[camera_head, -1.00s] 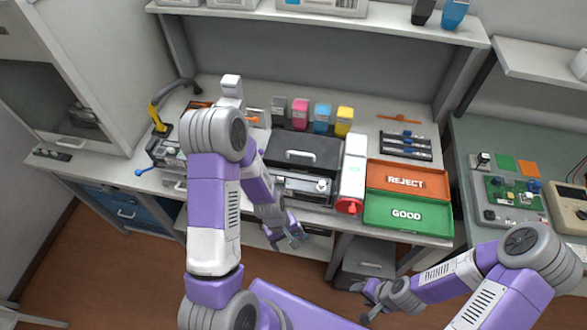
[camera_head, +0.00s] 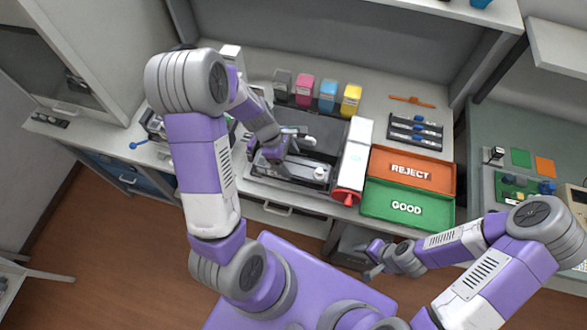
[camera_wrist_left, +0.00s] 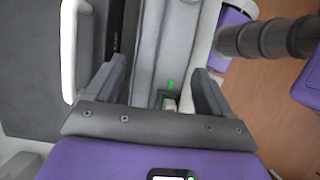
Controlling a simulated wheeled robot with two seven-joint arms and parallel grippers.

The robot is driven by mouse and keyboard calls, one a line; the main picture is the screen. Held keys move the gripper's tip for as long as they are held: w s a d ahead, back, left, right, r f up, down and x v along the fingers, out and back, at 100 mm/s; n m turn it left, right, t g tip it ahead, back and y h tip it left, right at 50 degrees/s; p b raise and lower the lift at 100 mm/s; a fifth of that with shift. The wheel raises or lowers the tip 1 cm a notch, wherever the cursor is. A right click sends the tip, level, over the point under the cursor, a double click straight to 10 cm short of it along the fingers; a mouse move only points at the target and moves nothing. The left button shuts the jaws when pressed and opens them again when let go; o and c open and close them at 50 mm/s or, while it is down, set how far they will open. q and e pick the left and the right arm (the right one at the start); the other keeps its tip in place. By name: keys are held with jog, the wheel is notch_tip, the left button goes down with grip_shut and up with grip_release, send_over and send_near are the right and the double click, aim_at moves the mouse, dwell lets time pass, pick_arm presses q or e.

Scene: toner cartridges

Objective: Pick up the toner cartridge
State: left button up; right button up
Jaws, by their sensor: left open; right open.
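A long grey cartridge-like body (camera_head: 306,174) lies in the front of a dark machine; I take it to be the toner cartridge. In the left wrist view a long grey body (camera_wrist_left: 150,50) with a green mark runs between my left gripper's fingers (camera_wrist_left: 158,80). My left gripper (camera_head: 275,160) is open over the machine's front and hides the body's left part. I cannot tell whether the fingers touch it. My right gripper (camera_head: 373,260) is open and empty, low in front of the bench.
The machine's dark lid (camera_head: 325,135) has a pale handle. Grey, magenta, cyan and yellow containers (camera_head: 328,97) stand behind it. A white unit with a red end (camera_head: 353,160) stands at its right, then the orange REJECT tray (camera_head: 410,153) and green GOOD tray (camera_head: 436,213).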

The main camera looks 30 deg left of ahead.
aim_at(293, 165)
pick_arm(q)
jog(key=x, duration=0.3)
jog(key=shift+d+f+b, duration=0.2)
jog(key=shift+f+b, duration=0.05)
jog(key=shift+b, duration=0.05)
jog(key=c, duration=1.4)
jog(key=shift+r, duration=0.2)
